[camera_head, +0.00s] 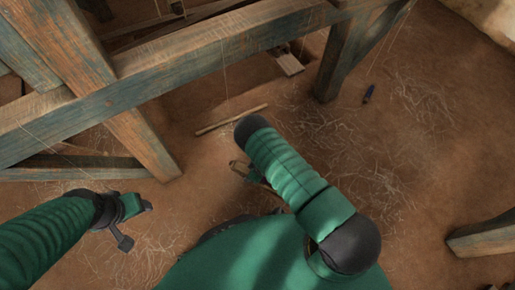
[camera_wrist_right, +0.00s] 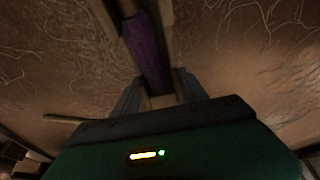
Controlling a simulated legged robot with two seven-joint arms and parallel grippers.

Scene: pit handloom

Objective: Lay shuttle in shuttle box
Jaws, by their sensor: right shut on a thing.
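In the right wrist view, my right gripper (camera_wrist_right: 160,82) is shut on the shuttle (camera_wrist_right: 148,48), a long piece with a purple wound middle and wooden sides, which runs up out of the picture. In the head view my right forearm hides most of this gripper; a small pale wooden-looking part (camera_head: 241,169) shows beside the arm, and I cannot tell what it belongs to. My left gripper (camera_head: 137,224) is at lower left, fingers apart and empty, over bare floor. I cannot make out the shuttle box in either view.
A thick worn blue-brown loom beam (camera_head: 180,73) crosses the upper left, with slanting posts (camera_head: 345,50) under it. A thin stick (camera_head: 231,120), a small dark blue item (camera_head: 368,93) and loose fibres lie on the earth floor. Another timber (camera_head: 485,237) stands at lower right.

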